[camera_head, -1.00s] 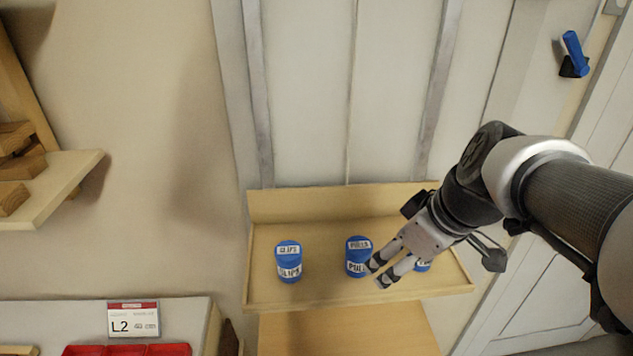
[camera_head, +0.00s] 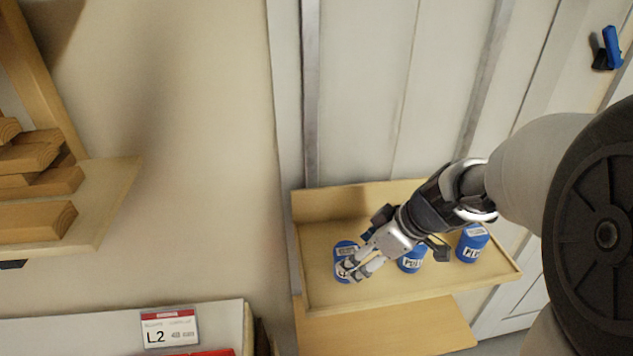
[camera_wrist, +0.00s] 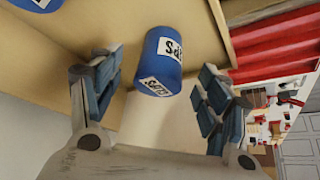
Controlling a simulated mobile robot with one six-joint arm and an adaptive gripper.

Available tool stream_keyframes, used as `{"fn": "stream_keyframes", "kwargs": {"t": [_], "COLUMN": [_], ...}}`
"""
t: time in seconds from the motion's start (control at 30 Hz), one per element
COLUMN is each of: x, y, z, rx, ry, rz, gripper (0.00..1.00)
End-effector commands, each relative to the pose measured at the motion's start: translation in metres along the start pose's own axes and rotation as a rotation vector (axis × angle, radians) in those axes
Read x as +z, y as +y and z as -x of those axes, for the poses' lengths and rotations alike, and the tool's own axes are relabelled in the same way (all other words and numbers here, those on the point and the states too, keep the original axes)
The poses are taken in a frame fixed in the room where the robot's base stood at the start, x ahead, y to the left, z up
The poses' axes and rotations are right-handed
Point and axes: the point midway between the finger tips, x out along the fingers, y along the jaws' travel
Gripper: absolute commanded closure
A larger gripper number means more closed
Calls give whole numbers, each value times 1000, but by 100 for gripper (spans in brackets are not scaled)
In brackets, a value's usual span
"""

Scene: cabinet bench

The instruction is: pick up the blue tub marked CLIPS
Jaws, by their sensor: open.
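The blue tub marked CLIPS (camera_head: 343,248) stands at the left end of the wooden shelf tray (camera_head: 320,297). My gripper (camera_head: 351,272) is open in front of it and covers part of its label in the head view. In the wrist view the tub (camera_wrist: 163,58) shows just ahead of and between the two spread fingertips of my gripper (camera_wrist: 158,75). Only the end of its label is readable there. I cannot tell whether a finger touches it.
A blue tub marked PULLS (camera_head: 411,262) stands right of it, partly behind my gripper. A third blue tub (camera_head: 472,244) stands farther right. The tray has a raised back board (camera_head: 330,203). A shelf with wooden blocks (camera_head: 40,222) is at the left.

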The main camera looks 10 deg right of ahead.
Motion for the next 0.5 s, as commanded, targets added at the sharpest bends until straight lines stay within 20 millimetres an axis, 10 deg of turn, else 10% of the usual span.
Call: {"fn": "stream_keyframes", "kwargs": {"t": [0.5], "x": [-5], "y": [-2], "z": [-55], "rx": [-2], "ry": [-1], "rz": [0], "gripper": [30]}}
